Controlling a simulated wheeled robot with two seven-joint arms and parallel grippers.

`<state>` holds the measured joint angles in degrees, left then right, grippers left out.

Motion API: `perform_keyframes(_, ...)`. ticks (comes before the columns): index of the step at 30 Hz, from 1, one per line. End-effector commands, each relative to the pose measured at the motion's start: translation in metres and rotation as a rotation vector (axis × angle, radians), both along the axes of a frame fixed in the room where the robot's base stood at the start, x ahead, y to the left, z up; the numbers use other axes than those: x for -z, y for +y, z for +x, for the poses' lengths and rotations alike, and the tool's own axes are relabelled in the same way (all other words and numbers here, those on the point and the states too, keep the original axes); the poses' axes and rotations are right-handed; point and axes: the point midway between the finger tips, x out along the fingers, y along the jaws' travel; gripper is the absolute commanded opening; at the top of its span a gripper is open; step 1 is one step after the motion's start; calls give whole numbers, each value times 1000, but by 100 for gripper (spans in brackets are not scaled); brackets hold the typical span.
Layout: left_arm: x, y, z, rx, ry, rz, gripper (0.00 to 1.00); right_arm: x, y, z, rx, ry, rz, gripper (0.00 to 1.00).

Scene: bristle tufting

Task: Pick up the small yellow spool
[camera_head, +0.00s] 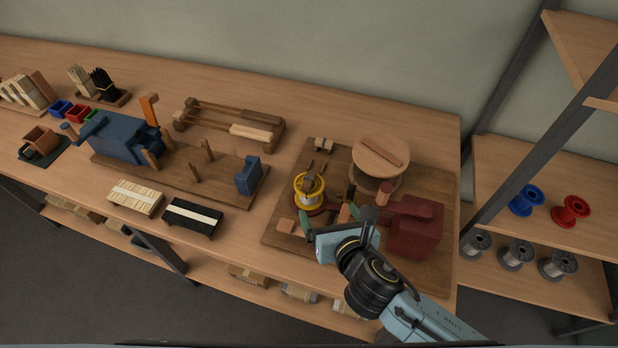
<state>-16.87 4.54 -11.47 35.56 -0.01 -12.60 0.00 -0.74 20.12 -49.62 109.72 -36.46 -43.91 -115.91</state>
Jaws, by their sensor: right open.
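The small yellow spool (309,190) stands on the brown wooden board at the right part of the bench. It has yellow flanges and a paler wound middle, and a small dark and wooden piece sits over its top. A dark red round base shows under it. My right gripper (333,207) is open and empty, just below and right of the spool in the picture. Its fingers point up towards the spool, and I cannot tell if they touch it. My left gripper is not in view.
A red block-shaped machine (415,226) stands close right of my gripper. A round wooden drum (380,160) stands behind it. A blue machine (124,138) is left. Blue (526,199) and red (570,210) spools sit on the right shelf.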

Motion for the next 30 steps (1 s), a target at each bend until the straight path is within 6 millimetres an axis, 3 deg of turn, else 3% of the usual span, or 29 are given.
perform_keyframes(7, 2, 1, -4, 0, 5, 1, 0, 2, 12, 8, -98, -77, -125, 90)
perform_keyframes(16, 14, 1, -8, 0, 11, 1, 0, 24, 29, 56, -98, -74, -124, 90)
perform_keyframes(26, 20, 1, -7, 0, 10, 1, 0, 34, 38, 80, -96, -74, -121, 90)
perform_keyframes(30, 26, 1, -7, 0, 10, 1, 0, 43, 44, 98, -96, -74, -121, 90)
